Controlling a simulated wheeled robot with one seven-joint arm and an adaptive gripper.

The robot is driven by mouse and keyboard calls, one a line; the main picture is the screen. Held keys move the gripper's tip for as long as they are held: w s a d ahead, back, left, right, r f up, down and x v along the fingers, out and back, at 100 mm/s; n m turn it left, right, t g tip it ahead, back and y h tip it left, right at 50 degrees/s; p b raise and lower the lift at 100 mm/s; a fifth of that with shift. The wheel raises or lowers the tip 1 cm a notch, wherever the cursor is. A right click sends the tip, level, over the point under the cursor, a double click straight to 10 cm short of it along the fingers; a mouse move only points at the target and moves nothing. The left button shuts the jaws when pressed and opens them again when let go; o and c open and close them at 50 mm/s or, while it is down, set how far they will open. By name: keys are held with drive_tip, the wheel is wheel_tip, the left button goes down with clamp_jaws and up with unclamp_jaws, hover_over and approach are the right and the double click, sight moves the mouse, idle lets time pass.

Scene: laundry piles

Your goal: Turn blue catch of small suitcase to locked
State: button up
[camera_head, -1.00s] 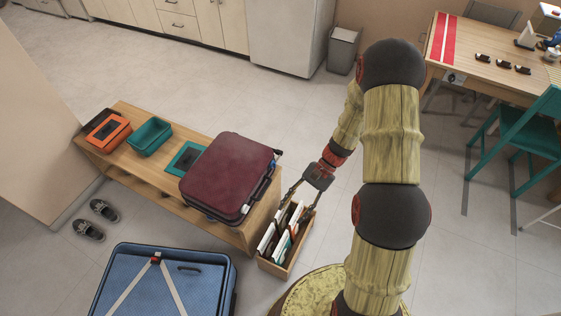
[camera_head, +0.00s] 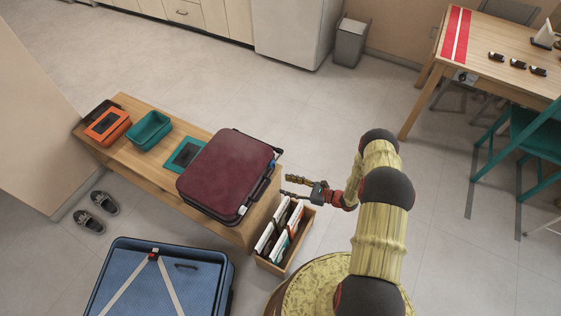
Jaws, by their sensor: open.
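The small suitcase (camera_head: 228,172) is maroon and lies shut and flat on the wooden bench. Its dark front side, with handle and fittings, faces right toward my gripper. A small dark, perhaps bluish fitting (camera_head: 279,152) shows at its far right corner. I cannot tell whether it is the blue catch, or how the catch is turned. My gripper (camera_head: 287,186) is open and empty, with its fingers pointing left at the suitcase's front side. It appears just right of the suitcase, with a small gap in the picture.
A wooden box of files (camera_head: 280,262) stands below my gripper by the bench end (camera_head: 240,232). An open blue suitcase (camera_head: 160,285) lies on the floor at the front. Orange (camera_head: 108,127) and teal (camera_head: 149,131) containers sit on the bench.

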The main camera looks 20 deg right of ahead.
sight(273, 164)
drive_tip(key=w+d+r+m+t, duration=0.1)
drive_tip(key=w+d+r+t, duration=0.2)
drive_tip(key=w+d, duration=0.15)
drive_tip(key=b+x, duration=0.1)
drive_tip(key=x, duration=0.7)
drive_tip(key=shift+a+f+h, duration=0.3)
drive_tip(key=shift+a, duration=0.1)
drive_tip(key=c, duration=0.3)
drive_tip(key=shift+f, duration=0.1)
drive_tip(key=c, duration=0.9)
